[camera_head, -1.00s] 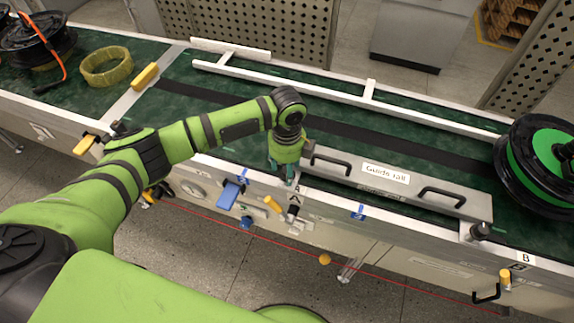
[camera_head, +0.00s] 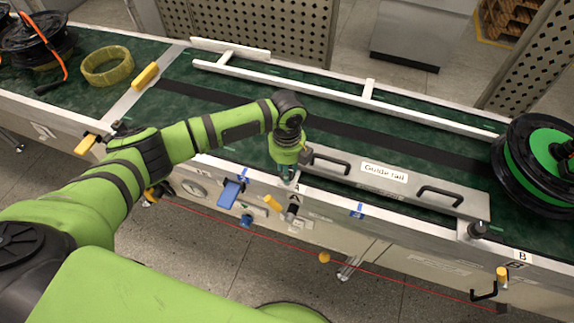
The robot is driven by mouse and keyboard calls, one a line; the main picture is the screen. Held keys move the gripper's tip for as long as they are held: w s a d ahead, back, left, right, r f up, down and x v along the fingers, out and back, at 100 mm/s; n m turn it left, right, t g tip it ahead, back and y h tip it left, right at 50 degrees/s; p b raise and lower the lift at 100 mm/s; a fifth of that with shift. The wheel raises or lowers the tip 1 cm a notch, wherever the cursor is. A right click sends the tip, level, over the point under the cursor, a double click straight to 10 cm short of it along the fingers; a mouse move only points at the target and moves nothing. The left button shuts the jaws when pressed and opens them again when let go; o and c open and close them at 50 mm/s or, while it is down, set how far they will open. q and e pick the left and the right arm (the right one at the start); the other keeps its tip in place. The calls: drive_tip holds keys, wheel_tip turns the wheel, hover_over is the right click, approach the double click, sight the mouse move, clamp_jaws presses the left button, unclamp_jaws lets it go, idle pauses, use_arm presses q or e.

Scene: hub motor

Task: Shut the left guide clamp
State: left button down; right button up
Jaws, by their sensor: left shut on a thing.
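The guide rail (camera_head: 330,170) is a grey bar with two black handles and a "Guide rail" label, lying along the near side of the green conveyor. The left guide clamp (camera_head: 292,212), by the letter A, is at its left end on the conveyor's front side, with a yellow handle (camera_head: 272,203). My left gripper (camera_head: 287,172) points down at this end, at the front edge. It is shut, seemingly on the upper part of the left guide clamp; its fingers hide the contact. My right gripper is not in view.
A second clamp (camera_head: 478,230), by the letter B, is at the rail's right end. A black and green reel (camera_head: 545,165) stands at right. A yellow ring (camera_head: 106,66) and another reel (camera_head: 35,42) lie at left. A red cord (camera_head: 225,220) runs along the conveyor's front.

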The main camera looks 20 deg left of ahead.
use_arm(q)
drive_tip(key=shift+w+m, duration=0.1)
drive_tip(key=shift+m, duration=0.9)
drive_tip(key=c, duration=0.9)
unclamp_jaws()
drive_tip(key=shift+c, duration=0.2)
wheel_tip(320, 180, up, 12)
drive_tip(key=shift+a, duration=0.1)
